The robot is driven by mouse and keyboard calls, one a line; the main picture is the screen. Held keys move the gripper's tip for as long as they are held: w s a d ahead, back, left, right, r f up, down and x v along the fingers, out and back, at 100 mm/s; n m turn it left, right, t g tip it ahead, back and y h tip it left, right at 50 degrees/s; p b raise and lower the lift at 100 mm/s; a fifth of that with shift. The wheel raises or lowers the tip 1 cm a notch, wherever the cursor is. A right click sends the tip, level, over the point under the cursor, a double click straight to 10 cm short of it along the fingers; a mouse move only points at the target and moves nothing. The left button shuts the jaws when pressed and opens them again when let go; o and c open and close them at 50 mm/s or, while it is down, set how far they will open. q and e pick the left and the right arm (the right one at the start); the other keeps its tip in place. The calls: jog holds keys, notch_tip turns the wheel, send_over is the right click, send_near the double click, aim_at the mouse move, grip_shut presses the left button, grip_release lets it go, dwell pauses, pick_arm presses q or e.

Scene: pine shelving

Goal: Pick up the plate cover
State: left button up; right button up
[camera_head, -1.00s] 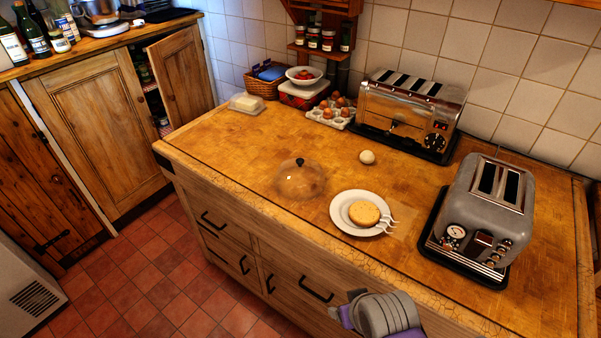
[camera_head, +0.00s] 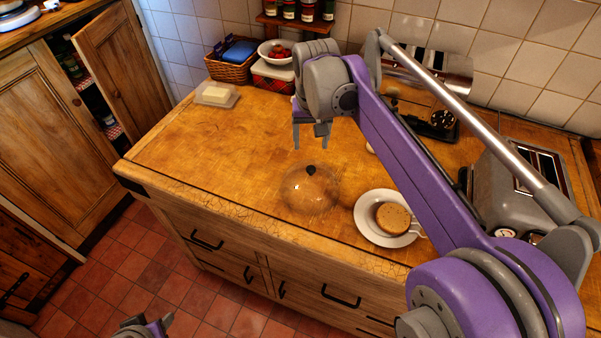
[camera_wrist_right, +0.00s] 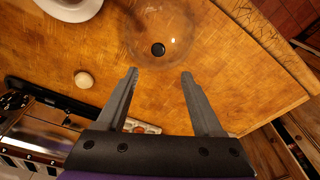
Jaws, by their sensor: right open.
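The plate cover (camera_head: 306,196) is a clear glass dome with a black knob, standing on the wooden counter near its front edge. It also shows at the top of the right wrist view (camera_wrist_right: 165,22), its knob roughly in line with the gap between my fingers. My right gripper (camera_head: 311,140) is open and empty, pointing down; in the head view it appears just behind the cover, apart from it. Its two fingers also show in the right wrist view (camera_wrist_right: 159,73). Part of my left arm's end (camera_head: 146,329) shows at the bottom edge; its jaws cannot be made out.
A white plate (camera_head: 366,228) with a round cake stands right of the cover. A butter dish (camera_head: 216,95), basket (camera_head: 231,68) and bowl (camera_head: 277,52) are at the back left. Toasters stand right, partly behind my right arm. The counter left of the cover is clear.

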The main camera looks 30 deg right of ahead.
aim_at(311, 168)
jog(key=f, duration=0.5)
jog(key=shift+d, duration=0.2)
jog(key=shift+w+d+f, duration=0.1)
jog(key=shift+w+f, duration=0.1)
jog(key=shift+f, duration=1)
jog(key=shift+w+d+f, duration=0.1)
jog(key=shift+w+f, duration=0.05)
jog(key=shift+f, duration=1.05)
grip_shut()
